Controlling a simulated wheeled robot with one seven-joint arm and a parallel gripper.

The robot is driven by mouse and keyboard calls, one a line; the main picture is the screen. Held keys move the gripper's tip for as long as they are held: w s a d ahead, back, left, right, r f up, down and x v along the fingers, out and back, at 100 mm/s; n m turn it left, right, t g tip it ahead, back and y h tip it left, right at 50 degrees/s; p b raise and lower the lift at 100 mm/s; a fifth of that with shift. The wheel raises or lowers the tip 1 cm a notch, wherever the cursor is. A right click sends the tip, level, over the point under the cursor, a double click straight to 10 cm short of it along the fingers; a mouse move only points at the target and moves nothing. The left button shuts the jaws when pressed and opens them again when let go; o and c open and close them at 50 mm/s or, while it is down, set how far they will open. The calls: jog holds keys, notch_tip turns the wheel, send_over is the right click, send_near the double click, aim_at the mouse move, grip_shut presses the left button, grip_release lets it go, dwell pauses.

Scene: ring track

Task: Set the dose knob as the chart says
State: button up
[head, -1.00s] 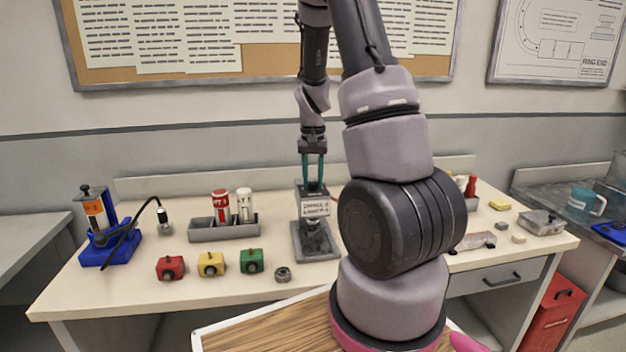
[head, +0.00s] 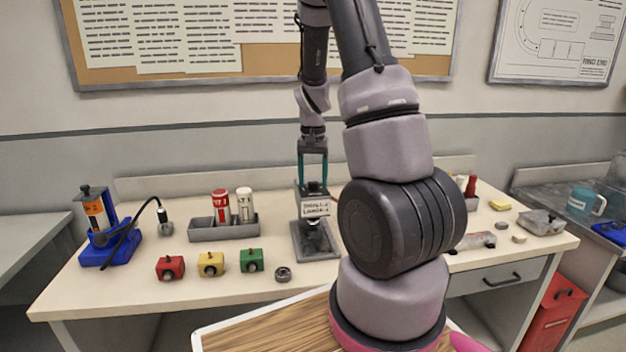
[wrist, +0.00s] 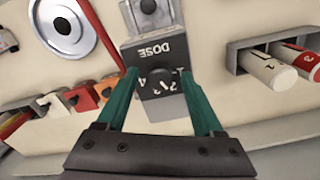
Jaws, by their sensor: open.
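The dose station (head: 316,240) is a grey device on the bench, with a white card (head: 316,208) that seems to read small 2 and large 4. In the wrist view, its grey panel (wrist: 152,54) bears the word DOSE, upside down. The dark round dose knob (wrist: 162,82) sits below that word with white numerals around it, partly legible. My gripper (head: 313,186) is open above the station. In the wrist view its teal fingers stand on either side of the knob, apart from it.
A grey rack (head: 224,231) with a red and a white bottle stands left of the station. Red (head: 170,268), yellow (head: 211,264) and green (head: 251,260) blocks and a small ring (head: 283,274) lie in front. A blue stand (head: 110,245) is further left.

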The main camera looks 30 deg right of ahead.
aim_at(313, 182)
jog(key=shift+r, duration=0.1)
notch_tip(313, 182, up, 11)
jog(key=shift+f, duration=0.2)
dwell(0.5)
